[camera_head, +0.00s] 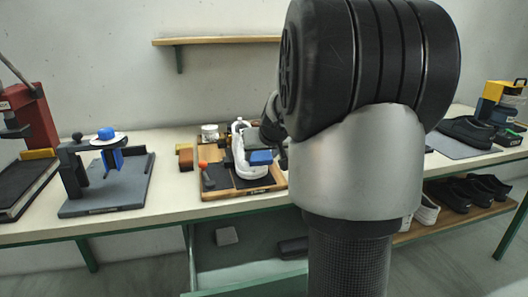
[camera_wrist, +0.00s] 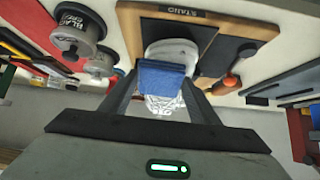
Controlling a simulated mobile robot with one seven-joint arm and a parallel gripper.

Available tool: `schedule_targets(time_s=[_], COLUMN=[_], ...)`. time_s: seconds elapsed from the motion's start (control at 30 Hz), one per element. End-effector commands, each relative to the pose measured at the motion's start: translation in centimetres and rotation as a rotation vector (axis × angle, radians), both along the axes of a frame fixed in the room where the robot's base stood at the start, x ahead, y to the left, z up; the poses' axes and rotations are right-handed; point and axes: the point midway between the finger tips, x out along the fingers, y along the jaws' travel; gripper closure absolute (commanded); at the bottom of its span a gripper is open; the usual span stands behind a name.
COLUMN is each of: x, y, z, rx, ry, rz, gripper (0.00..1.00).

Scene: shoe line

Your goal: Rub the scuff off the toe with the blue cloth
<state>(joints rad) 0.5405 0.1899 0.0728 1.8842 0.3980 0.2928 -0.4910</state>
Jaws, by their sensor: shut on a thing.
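My gripper (camera_wrist: 160,88) is shut on the folded blue cloth (camera_wrist: 160,76), which sits between the two fingers. In the head view the blue cloth (camera_head: 260,157) shows beside my gripper (camera_head: 268,143), in front of the white shoe (camera_head: 239,130). The white shoe (camera_wrist: 172,48) is on the wooden stand (camera_wrist: 128,35), partly covered by the cloth in the wrist view. The cloth overlaps the shoe in both views; I cannot tell whether they touch. I cannot make out the scuff.
An orange-handled tool (camera_head: 204,172) lies on the stand's left side. Tins (camera_wrist: 76,30) stand beside the stand. A grey fixture (camera_head: 105,197) and a red press (camera_head: 32,115) are further left. Black shoes (camera_head: 466,131) are at the right. A shelf (camera_head: 215,41) hangs above.

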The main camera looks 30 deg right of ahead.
Motion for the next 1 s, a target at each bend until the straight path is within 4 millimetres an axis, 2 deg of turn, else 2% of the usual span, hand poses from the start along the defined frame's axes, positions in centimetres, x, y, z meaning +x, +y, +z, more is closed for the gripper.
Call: schedule_targets(time_s=[0.1, 0.37, 0.7, 1.0], x=[0.3, 0.6, 1.3, 1.4], y=[1.3, 2.2, 4.8, 5.1], z=[0.2, 0.0, 0.0, -0.4], rx=[0.001, 0.001, 0.003, 0.002], ry=[0.004, 0.003, 0.006, 0.005], rz=[0.006, 0.003, 0.005, 0.004], gripper=[0.62, 0.62, 0.62, 0.62])
